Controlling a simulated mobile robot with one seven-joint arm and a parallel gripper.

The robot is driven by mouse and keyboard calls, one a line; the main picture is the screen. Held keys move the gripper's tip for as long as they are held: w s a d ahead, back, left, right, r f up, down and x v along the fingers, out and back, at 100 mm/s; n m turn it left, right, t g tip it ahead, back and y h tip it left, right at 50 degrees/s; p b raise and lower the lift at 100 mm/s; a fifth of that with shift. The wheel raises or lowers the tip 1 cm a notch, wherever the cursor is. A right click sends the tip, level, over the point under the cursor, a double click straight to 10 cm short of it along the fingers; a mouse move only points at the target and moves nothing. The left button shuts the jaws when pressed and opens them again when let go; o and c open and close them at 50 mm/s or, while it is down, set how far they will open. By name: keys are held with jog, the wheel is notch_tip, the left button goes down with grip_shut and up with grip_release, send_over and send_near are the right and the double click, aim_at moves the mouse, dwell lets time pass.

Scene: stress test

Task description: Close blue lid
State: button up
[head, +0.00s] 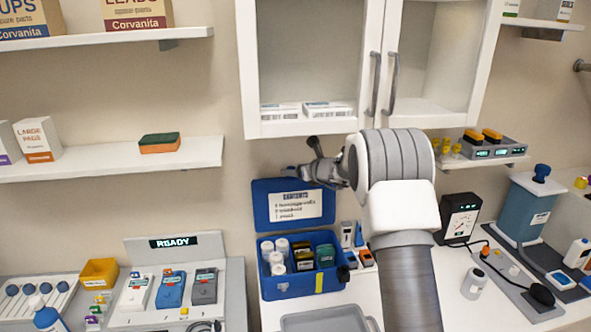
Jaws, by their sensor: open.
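The blue lid (262,205) stands upright, open, at the back of a blue box (288,290). A white "CONTENTS" label is on its inner face. The box's open compartments hold white-capped bottles (276,256) at left and small dark, yellow and green packs (313,256) at right. My gripper (303,160) is at the lid's upper right edge, with its fingers spread and nothing seen between them. Whether it touches the lid, I cannot tell.
A white cabinet (246,85) with glass doors hangs just above my gripper. A grey tray (325,320) lies in front of the box. A "READY" station (172,243) is at left. A meter (460,217) and a blue container (527,210) stand at right.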

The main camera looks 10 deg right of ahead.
jog(key=shift+c, duration=0.2)
grip_shut()
dwell(1.2)
